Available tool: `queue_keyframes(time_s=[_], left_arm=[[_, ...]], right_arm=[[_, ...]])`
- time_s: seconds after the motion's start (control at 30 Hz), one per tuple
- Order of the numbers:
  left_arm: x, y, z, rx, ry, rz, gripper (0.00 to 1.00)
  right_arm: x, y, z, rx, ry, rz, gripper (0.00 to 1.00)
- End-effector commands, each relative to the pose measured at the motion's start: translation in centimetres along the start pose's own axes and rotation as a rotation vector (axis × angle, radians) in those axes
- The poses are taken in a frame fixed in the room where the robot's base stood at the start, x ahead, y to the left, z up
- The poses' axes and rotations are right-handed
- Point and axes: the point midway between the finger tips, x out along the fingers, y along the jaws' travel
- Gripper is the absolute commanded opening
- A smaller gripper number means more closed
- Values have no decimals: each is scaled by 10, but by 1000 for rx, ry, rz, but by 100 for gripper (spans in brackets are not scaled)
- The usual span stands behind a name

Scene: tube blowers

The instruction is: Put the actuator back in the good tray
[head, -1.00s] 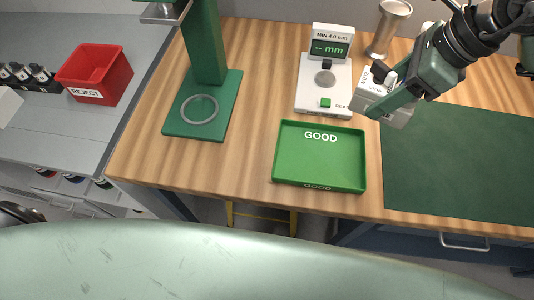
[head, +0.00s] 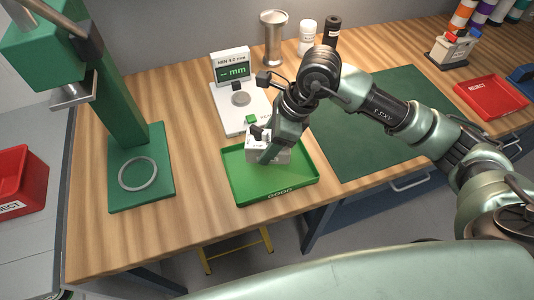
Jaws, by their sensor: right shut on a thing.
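The actuator (head: 281,155) is a pale grey box with a dark part on top. The arm covers part of the actuator. My left gripper is not in the head view.
A gauge with a green display (head: 234,71) stands behind the tray. A green press (head: 128,130) stands at left, a red reject bin (head: 20,185) beyond it. A metal cup (head: 273,38) and bottles stand at the back. The green mat (head: 385,110) is partly clear under my arm.

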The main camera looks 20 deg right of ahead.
Motion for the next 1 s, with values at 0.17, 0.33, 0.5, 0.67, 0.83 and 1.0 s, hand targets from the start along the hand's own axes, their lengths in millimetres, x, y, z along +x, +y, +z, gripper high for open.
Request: queue_keyframes(time_s=[0.17,0.33,0.5,0.67,0.83,1.0], left_arm=[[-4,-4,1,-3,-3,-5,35],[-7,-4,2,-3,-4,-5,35],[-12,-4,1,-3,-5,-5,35],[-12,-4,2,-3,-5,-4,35],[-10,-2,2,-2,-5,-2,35],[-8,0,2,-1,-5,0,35]], right_arm=[[14,-1,-5,0,-2,-1,0],[26,0,-10,0,-1,1,0],[48,0,-20,1,-2,2,0],[54,-1,-22,-2,-3,-3,0],[55,-1,-22,-2,-3,-2,0],[57,0,-24,-1,0,0,71]])
